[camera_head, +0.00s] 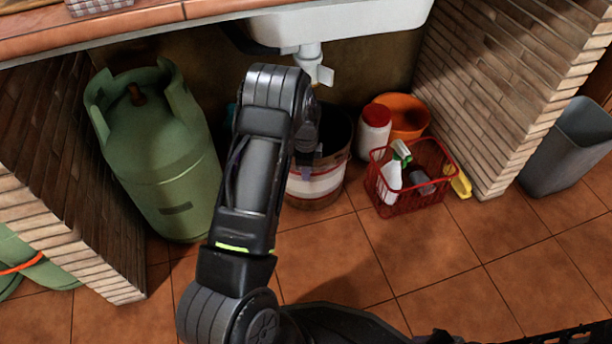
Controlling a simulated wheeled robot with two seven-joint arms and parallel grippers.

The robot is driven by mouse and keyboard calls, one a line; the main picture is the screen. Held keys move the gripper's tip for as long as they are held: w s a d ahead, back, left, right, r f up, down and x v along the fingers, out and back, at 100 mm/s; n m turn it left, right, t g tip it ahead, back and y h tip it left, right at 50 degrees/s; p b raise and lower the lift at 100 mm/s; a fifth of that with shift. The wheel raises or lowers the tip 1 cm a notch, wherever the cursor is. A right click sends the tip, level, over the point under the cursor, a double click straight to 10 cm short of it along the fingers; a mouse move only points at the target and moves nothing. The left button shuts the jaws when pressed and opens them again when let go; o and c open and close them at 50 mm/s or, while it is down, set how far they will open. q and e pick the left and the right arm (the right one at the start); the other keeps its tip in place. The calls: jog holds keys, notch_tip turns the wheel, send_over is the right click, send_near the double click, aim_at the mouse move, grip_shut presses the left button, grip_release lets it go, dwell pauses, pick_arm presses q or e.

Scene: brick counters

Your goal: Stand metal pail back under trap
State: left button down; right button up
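The metal pail (316,187), dark inside with a white band and a rusty-looking lower part, stands upright on the tiles under the sink. The sink's white trap (314,66) hangs above it. My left arm reaches across the view, and its wrist bends down at the pail's left side. My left gripper (306,158) is at the pail's near left rim, mostly hidden by my own wrist. Its fingers are too small and dark to tell whether they are open or touch the rim. My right gripper is not in view.
A green gas cylinder (158,160) stands left of my arm. Right of the pail are a white jar with a red lid (374,135), an orange bucket (408,112) and a red basket (432,192) of bottles. Brick walls flank the space. A grey bin (570,150) stands far right. Front tiles are clear.

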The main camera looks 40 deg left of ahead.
pick_arm(q)
jog(key=shift+w+f, duration=0.1)
jog(key=shift+f, duration=0.15)
jog(key=c, duration=2.1)
grip_release()
jog(key=shift+f, duration=0.1)
jog(key=o, duration=0.5)
jog(key=shift+c, duration=0.2)
notch_tip(320, 180, up, 8)
jog(key=p, duration=0.3)
jog(key=shift+d+f+p, duration=0.1)
jog(key=shift+f+p, duration=0.05)
jog(key=shift+p, duration=0.2)
jog(key=shift+s, duration=0.2)
